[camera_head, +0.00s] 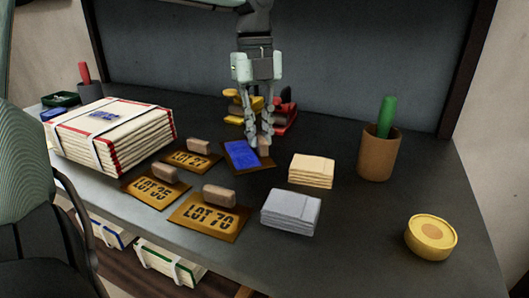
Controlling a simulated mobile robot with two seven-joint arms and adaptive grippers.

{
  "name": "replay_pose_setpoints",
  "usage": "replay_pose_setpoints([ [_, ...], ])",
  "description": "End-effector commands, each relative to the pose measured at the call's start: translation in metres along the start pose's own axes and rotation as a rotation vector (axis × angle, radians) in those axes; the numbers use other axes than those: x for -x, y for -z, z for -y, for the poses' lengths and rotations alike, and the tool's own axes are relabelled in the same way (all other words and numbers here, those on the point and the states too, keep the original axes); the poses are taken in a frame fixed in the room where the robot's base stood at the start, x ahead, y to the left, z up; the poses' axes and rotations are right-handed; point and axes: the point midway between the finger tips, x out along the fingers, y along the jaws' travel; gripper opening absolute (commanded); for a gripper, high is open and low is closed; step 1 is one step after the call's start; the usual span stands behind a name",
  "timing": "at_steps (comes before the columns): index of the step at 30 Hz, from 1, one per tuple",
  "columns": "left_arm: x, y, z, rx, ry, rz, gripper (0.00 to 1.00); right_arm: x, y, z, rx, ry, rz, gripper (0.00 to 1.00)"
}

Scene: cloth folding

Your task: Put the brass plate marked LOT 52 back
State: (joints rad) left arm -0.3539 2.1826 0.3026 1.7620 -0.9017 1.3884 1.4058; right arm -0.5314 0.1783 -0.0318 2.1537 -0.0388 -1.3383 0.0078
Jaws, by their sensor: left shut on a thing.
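Three brass plates with black stencilled marks and wooden block handles lie on the dark table: LOT 70 (210,217), one that seems to read LOT 35 (156,194), and one that seems to read LOT 27 (190,161). A fourth, brown-edged plate with a blue face (241,154) lies right of them; no lot mark is readable on it. My left gripper (260,146) points down at its right edge, shut on a small wooden block (265,147) there. The fingers partly hide the block. I cannot read LOT 52 anywhere. My right gripper is not in view.
A strapped cloth stack (112,135) stands at left. A cream folded stack (312,170) and a grey one (291,212) lie right of the plates. A brown cup (378,155) and a yellow round tin (431,237) stand farther right. Red and yellow items (284,117) sit behind my gripper.

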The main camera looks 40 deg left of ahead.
Motion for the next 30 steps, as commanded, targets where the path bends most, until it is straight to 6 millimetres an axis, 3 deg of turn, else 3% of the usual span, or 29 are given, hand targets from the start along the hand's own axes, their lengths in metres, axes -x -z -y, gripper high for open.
replay_pose_setpoints([
  [7,-0.014,0.007,0.009,0.0,0.001,-0.001,0.0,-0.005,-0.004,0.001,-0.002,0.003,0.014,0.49],
  [15,-0.047,0.002,0.009,0.001,0.002,0.0,0.0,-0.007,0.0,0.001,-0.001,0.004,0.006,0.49],
  [28,-0.05,0.001,0.009,0.001,0.003,0.002,0.0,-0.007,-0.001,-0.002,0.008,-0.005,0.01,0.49],
  [29,-0.05,0.001,0.009,0.001,0.002,0.001,0.16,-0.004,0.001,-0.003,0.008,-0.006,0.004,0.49],
  [30,-0.05,0.002,0.009,0.001,0.002,0.001,0.21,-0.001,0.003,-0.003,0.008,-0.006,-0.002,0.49],
])
